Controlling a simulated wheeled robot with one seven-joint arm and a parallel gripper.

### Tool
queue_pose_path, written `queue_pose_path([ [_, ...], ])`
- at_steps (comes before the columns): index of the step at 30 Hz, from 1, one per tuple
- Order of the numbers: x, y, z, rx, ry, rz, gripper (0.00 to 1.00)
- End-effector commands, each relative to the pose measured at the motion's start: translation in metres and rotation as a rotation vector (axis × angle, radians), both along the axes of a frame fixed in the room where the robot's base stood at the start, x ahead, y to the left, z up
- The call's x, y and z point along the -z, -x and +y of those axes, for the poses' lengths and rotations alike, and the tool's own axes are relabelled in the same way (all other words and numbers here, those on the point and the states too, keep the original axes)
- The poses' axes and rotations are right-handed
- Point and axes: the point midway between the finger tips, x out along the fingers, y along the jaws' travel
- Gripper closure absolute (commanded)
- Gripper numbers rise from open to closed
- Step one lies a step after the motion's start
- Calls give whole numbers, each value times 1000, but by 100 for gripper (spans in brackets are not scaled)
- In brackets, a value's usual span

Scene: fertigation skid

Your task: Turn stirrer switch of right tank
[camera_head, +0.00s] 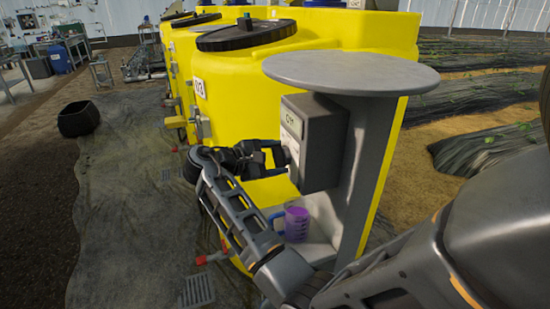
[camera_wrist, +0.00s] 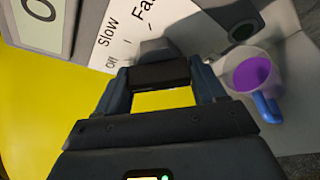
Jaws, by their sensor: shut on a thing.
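A grey switch box (camera_head: 322,140) is fixed to a grey stand beside the nearest yellow tank (camera_head: 235,90). The box has a label plate (camera_head: 293,122) that seems to read "Off". In the wrist view a white dial plate (camera_wrist: 125,38) carries "Off", "Slow" and a partly hidden "Fa..." marking. My gripper (camera_head: 279,154) is at the front face of the box, and its fingertips (camera_wrist: 160,75) are shut on the dark switch knob (camera_wrist: 155,48). The fingers hide much of the knob, so I cannot tell which mark it points to.
A round grey top (camera_head: 350,72) overhangs the box. A jug with purple contents and a blue handle (camera_head: 296,222) stands on the shelf below, close to my arm; it also shows in the wrist view (camera_wrist: 252,75). More yellow tanks stand behind. A dark pot (camera_head: 78,119) is at left.

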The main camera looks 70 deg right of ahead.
Motion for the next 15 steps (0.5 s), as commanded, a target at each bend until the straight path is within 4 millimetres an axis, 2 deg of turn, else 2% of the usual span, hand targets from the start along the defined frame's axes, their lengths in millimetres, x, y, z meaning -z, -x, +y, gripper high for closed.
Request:
queue_pose_path([
  [1,0,0,0,0,0,0,55],
  [3,0,0,0,0,0,0,61],
  [15,1,0,1,-1,66,-57,61],
])
